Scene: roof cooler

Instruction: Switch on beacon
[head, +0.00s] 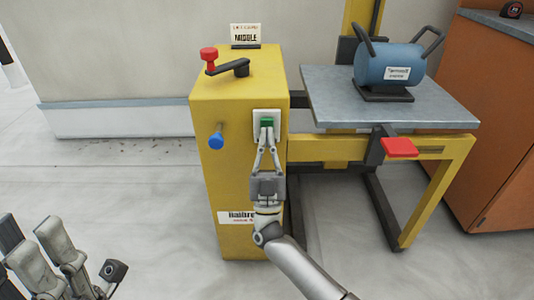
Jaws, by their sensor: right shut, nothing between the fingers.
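A green switch (267,123) sits on a white plate (259,117) on the front of a yellow cabinet (225,180). My right gripper (268,133) is in front of the plate, fingers pointing up at the switch. Its fingertips are together and empty, at the switch's lower edge; I cannot tell if they touch it. The fingers hide the lower part of the plate. I see nothing that I can clearly identify as the beacon.
A black crank with a red knob (209,54) and a sign (246,33) top the cabinet. A blue knob (215,141) juts from its front. A grey bench (435,108) at right bears a blue cylinder (377,62). A red paddle (400,148) sticks out below.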

